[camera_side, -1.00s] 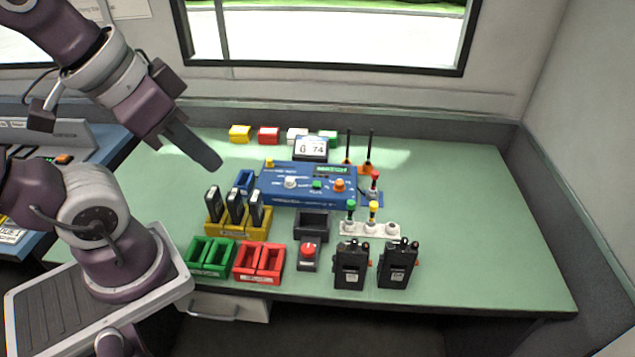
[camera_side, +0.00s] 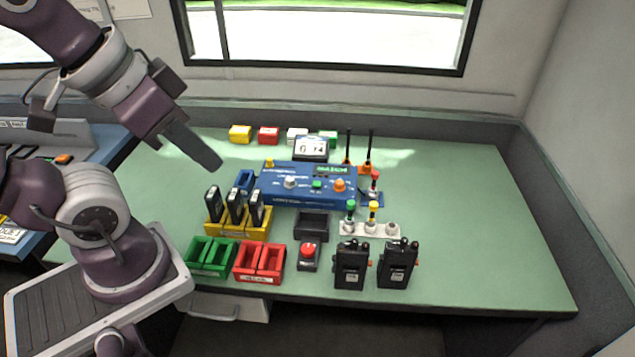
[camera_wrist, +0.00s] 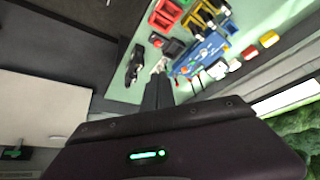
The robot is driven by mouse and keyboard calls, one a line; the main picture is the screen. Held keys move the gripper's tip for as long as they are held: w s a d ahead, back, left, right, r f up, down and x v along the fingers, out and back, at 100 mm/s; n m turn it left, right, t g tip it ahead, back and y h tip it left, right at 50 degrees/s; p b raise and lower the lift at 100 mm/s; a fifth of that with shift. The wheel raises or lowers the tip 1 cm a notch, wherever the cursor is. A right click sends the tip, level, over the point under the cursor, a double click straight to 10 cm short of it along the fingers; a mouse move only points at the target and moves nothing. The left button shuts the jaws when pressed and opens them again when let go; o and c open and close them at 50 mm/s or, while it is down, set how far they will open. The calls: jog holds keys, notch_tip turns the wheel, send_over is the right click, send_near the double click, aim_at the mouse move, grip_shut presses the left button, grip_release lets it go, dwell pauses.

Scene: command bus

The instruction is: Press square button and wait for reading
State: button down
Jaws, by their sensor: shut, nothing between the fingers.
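A blue panel (camera_side: 280,197) lies mid-table and carries several controls. A small green button (camera_side: 317,184) on it looks square, between a white round control (camera_side: 290,182) and an orange round one (camera_side: 340,185).
Yellow holders (camera_side: 238,230) with black batteries, green trays (camera_side: 210,270), red trays (camera_side: 258,277) and a red button (camera_side: 308,250) stand in front. Two black radios (camera_side: 350,264) stand front right. Antennas (camera_side: 348,147) rise behind the panel. The table's right side is clear.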

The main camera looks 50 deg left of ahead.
jog(key=n+t, duration=0.4)
jog(key=n, duration=0.4)
send_over(313, 185)
notch_tip(313, 185, down, 17)
jog(key=shift+h, duration=0.3)
jog(key=shift+f, duration=4.35)
jog(key=shift+f, duration=0.1)
jog(key=shift+f, duration=0.35)
